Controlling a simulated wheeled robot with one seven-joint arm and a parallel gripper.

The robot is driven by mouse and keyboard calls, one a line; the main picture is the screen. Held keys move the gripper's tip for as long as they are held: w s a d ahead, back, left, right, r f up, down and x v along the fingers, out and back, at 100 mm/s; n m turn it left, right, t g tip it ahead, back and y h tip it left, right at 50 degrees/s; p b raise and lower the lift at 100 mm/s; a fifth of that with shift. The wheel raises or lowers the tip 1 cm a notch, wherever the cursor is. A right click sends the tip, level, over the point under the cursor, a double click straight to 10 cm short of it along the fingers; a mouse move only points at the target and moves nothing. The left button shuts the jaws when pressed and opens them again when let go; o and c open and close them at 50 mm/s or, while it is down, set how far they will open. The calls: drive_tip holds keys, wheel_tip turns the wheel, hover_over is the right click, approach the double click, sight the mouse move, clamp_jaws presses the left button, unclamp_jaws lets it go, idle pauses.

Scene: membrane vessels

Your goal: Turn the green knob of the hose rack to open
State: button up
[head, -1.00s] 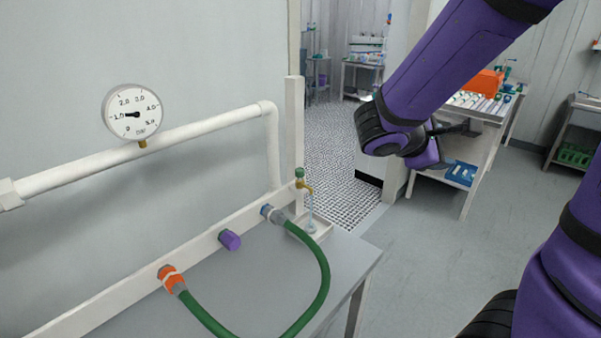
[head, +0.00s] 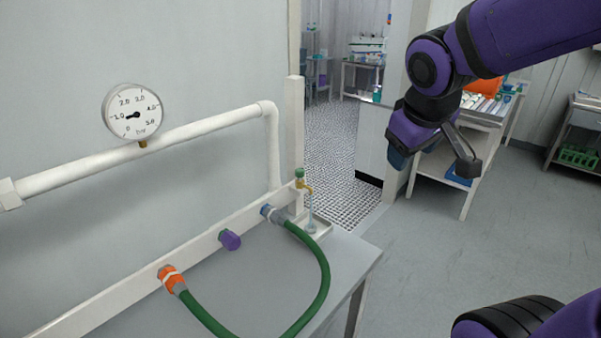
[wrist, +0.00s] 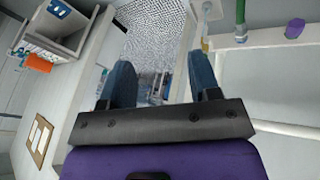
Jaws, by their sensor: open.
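The small green knob (head: 299,173) sits on top of a brass tap (head: 304,186) at the right end of the white hose rack board (head: 120,288) in the head view. My gripper (head: 432,163) is open and empty, in the air to the right of the knob and well apart from it. In the wrist view my gripper (wrist: 161,72) shows two dark blue fingers spread wide with nothing between them. The brass tap (wrist: 206,45) shows just beyond the right finger there. I cannot make out the green knob in the wrist view.
A pressure gauge (head: 133,113) stands on the white pipe (head: 200,132). A small tray (head: 318,229) lies under the tap.

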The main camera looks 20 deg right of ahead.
drive_tip(key=w+f+n+t, duration=0.15)
drive_tip(key=w+f, duration=0.25)
drive_tip(key=w, duration=0.4)
drive_tip(key=n+t+y, duration=0.5)
drive_tip(key=t+y, duration=0.2)
drive_tip(key=y, duration=0.8)
approach(304, 173)
drive_tip(key=x, duration=1.1)
drive_tip(key=shift+w, duration=0.15)
